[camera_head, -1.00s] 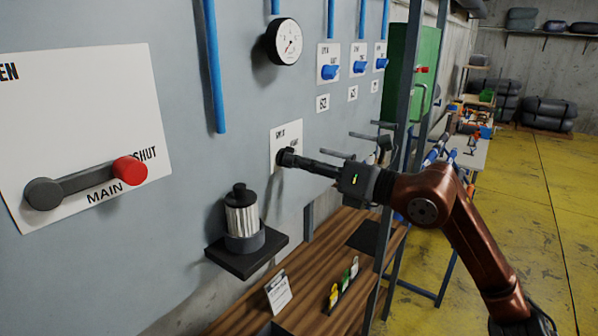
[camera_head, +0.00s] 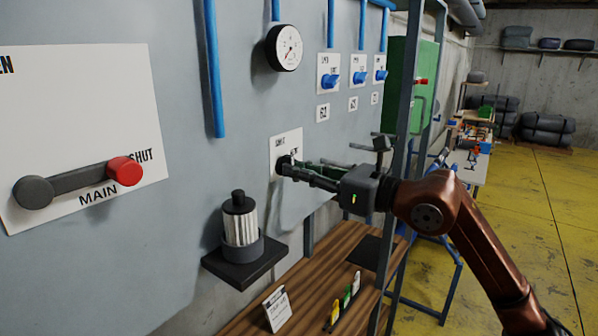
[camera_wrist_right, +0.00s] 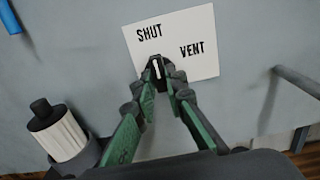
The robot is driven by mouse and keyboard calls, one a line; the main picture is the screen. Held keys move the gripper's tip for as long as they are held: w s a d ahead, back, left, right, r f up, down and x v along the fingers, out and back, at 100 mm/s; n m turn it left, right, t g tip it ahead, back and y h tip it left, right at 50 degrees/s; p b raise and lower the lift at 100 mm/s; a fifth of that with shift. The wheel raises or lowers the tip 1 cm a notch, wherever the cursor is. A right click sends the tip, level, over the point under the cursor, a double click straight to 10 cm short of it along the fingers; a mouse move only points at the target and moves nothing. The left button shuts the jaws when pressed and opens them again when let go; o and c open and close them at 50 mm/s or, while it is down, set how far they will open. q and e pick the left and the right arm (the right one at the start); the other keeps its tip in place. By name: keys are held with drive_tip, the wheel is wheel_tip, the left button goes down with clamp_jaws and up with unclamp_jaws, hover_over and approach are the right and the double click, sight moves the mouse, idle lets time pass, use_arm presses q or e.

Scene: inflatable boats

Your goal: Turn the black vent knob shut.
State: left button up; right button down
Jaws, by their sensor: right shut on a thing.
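The black vent knob (camera_wrist_right: 156,70) sits on a white plate (camera_wrist_right: 198,38) with the words SHUT and VENT, on the grey wall panel. A white line on the knob points roughly up in the right wrist view, toward the space just right of the word SHUT. My right gripper (camera_wrist_right: 160,75) is shut on the knob, with a green-sided finger on each side of it. In the head view my right gripper (camera_head: 287,167) reaches in from the right and hides much of the knob. My left gripper is not in view.
A red-ended MAIN lever (camera_head: 80,181) is at the left. A ribbed canister (camera_head: 240,228) stands on a black bracket (camera_head: 243,262) below the plate. A gauge (camera_head: 284,47) and blue valves (camera_head: 330,79) are above. A grey post (camera_head: 405,130) stands beside my right arm.

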drive_tip(key=shift+f, duration=0.15)
drive_tip(key=c, duration=2)
unclamp_jaws()
drive_tip(key=shift+o, duration=0.2)
drive_tip(key=v, duration=1.2)
